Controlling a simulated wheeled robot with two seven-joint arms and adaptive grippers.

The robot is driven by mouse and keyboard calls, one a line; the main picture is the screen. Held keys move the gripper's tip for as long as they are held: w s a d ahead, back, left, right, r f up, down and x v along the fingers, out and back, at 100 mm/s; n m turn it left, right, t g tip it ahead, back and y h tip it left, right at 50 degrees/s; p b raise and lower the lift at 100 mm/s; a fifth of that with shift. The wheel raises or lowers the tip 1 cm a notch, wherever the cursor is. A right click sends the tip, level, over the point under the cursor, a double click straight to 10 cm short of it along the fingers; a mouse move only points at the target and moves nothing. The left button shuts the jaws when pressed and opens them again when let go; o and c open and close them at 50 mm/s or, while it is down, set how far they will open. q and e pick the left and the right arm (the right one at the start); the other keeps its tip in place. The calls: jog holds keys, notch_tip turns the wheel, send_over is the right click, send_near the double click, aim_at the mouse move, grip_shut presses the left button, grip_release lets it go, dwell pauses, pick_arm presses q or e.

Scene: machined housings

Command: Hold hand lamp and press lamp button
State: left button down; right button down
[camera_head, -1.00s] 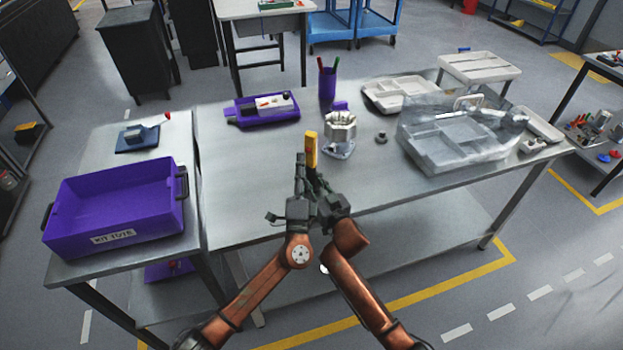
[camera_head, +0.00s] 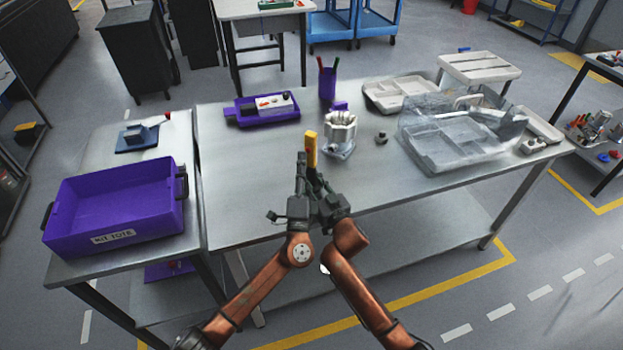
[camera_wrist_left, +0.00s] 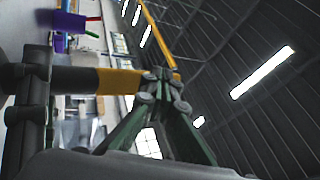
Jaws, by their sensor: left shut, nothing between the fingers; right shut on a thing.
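The hand lamp (camera_head: 311,148) has a yellow head and a dark body and stands roughly upright over the table's front part. My right gripper (camera_head: 317,182) is shut on its dark lower body. My left gripper (camera_head: 300,158) is shut and empty, its fingertips close beside the lamp on the left. In the left wrist view the lamp (camera_wrist_left: 118,81) lies sideways, and the closed left fingertips (camera_wrist_left: 160,85) overlap the end of its yellow part. I cannot tell whether they touch it. The lamp button cannot be made out.
The metal table (camera_head: 250,190) is clear left of the lamp. A silver machined housing (camera_head: 341,130) stands just behind it. A purple tray (camera_head: 237,114), a purple pen cup (camera_head: 327,84) and a clear bag-covered tray (camera_head: 450,150) lie farther back. A purple tote (camera_head: 115,205) sits on the left table.

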pick_arm(q)
jog(key=shift+w, duration=0.1)
dwell(0.5)
jog(key=shift+w+d, duration=0.2)
jog(key=shift+w, duration=0.05)
jog(key=shift+s, duration=0.1)
jog(key=shift+s+a, duration=0.25)
jog(key=shift+s, duration=0.05)
dwell(0.4)
jog(key=s+a, duration=0.3)
jog(key=s, duration=0.2)
jog(key=shift+s, duration=0.15)
